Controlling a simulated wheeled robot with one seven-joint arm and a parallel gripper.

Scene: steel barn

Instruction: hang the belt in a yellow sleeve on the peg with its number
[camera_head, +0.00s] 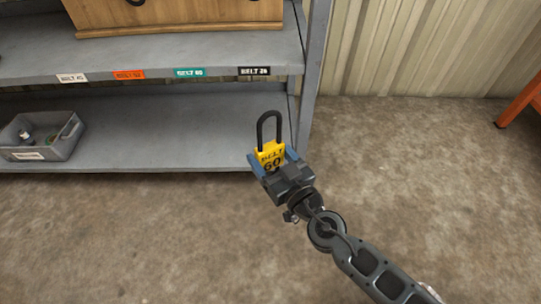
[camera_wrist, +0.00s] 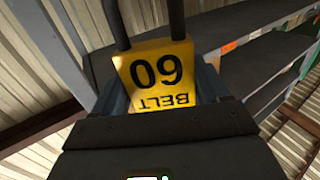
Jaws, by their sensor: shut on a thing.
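My gripper (camera_head: 272,160) is shut on the yellow sleeve (camera_head: 271,154), which reads BELT 60. The black belt (camera_head: 268,117) loops upward out of the sleeve. The sleeve is held upright in front of the shelf's right end, over the floor. In the wrist view the yellow sleeve (camera_wrist: 157,72) fills the space between the fingers, its print upside down, with the belt (camera_wrist: 177,18) running up out of frame. A wooden board (camera_head: 180,14) stands on the upper shelf, cut off by the top edge. Dark curved pieces show at its visible bottom; no peg can be made out.
The grey shelf's front edge carries white (camera_head: 72,78), orange (camera_head: 129,75), teal (camera_head: 189,73) and black (camera_head: 254,71) labels; their small print is hard to read. A grey bin (camera_head: 40,135) with small items and a black loop sits lower left. A shelf post (camera_head: 313,75) stands right.

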